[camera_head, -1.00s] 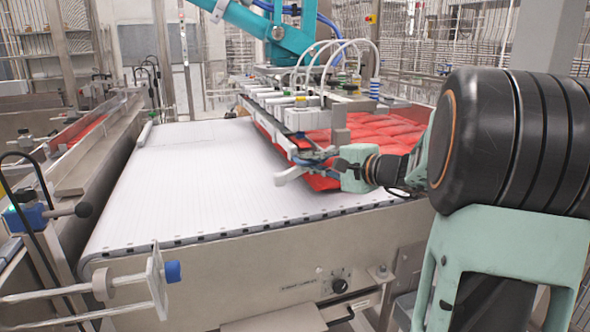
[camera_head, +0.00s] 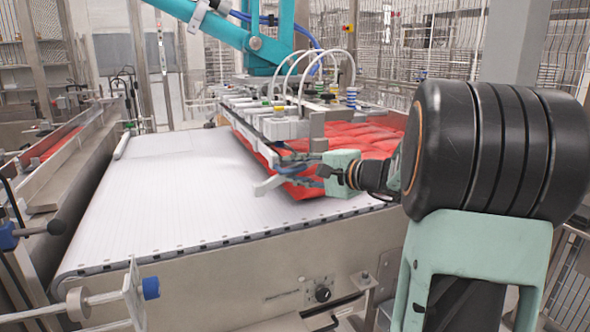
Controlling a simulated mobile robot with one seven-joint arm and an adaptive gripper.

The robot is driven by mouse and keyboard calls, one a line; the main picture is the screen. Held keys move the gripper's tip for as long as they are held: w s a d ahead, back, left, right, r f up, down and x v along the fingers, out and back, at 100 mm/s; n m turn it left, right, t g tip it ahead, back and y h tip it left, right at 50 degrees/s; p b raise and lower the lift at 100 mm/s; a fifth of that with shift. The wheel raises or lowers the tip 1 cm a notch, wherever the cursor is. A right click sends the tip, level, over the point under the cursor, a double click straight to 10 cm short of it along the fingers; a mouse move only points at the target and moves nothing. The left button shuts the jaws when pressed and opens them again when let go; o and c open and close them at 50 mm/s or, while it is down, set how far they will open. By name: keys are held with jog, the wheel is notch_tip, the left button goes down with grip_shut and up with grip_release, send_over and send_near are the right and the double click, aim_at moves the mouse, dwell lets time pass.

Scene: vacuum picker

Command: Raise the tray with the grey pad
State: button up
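I cannot make out a tray with a grey pad for certain. A vacuum picker head (camera_head: 272,127) with white blocks and looped clear hoses sits just above red packs (camera_head: 375,136) at the right of a white conveyor belt (camera_head: 175,205). A small grey block (camera_head: 317,131) stands at the head's front end. My gripper (camera_head: 268,168) reaches in from the right, at the front end of the picker head, low over the belt. Its fingers point left. Whether they touch the head or hold anything is unclear, as the fingers and head parts overlap in view.
A teal robot arm (camera_head: 205,22) carries the picker head from behind. A metal side rail (camera_head: 75,160) runs along the left. A blue-tipped bracket (camera_head: 150,288) stands at the front left. A grey post (camera_head: 515,45) rises at the right. The belt's left part is clear.

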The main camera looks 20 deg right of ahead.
jog(key=v, duration=1.2)
